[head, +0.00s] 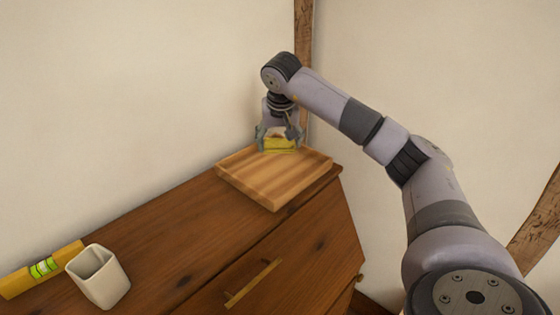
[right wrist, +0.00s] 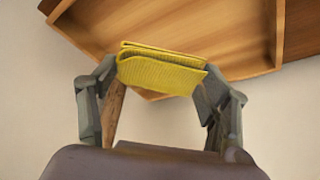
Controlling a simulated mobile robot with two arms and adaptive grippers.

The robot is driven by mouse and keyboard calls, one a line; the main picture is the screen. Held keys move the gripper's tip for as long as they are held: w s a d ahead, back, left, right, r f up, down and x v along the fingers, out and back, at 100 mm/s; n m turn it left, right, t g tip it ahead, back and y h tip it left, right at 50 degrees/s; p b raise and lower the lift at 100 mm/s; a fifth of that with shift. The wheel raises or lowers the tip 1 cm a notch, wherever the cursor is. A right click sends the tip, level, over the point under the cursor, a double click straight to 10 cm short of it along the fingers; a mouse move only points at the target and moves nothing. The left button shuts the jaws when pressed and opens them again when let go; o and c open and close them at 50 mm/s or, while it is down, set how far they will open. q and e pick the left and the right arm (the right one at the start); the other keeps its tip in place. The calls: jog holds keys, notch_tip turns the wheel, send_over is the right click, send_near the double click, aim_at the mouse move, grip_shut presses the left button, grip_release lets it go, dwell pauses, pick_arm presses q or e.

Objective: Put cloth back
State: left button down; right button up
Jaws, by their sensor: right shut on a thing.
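A folded yellow cloth (head: 281,145) is held between the fingers of my right gripper (head: 279,136), at the back corner of a wooden board or tray (head: 272,180) on the dresser top. The right wrist view shows the yellow cloth (right wrist: 160,70) gripped from both sides by my right gripper (right wrist: 158,85). The light wooden surface (right wrist: 190,35) with raised edges lies beyond it. I cannot tell whether the cloth touches the wood. My left gripper is not in view.
The dark wooden dresser (head: 165,235) has a drawer with a brass handle (head: 253,284). Walls rise close behind. The dresser top between cup and board is clear.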

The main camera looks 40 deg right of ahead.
aim_at(279, 144)
notch_tip(279, 144, down, 3)
jog(key=shift+f, duration=0.1)
notch_tip(279, 144, down, 3)
jog(key=shift+f+p, duration=0.1)
jog(key=shift+p, duration=0.45)
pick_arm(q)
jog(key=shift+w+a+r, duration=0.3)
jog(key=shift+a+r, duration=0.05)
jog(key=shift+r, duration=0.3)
pick_arm(e)
jog(key=shift+f, duration=0.25)
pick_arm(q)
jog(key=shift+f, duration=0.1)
pick_arm(e)
jog(key=shift+f, duration=0.1)
jog(key=o, duration=1.1)
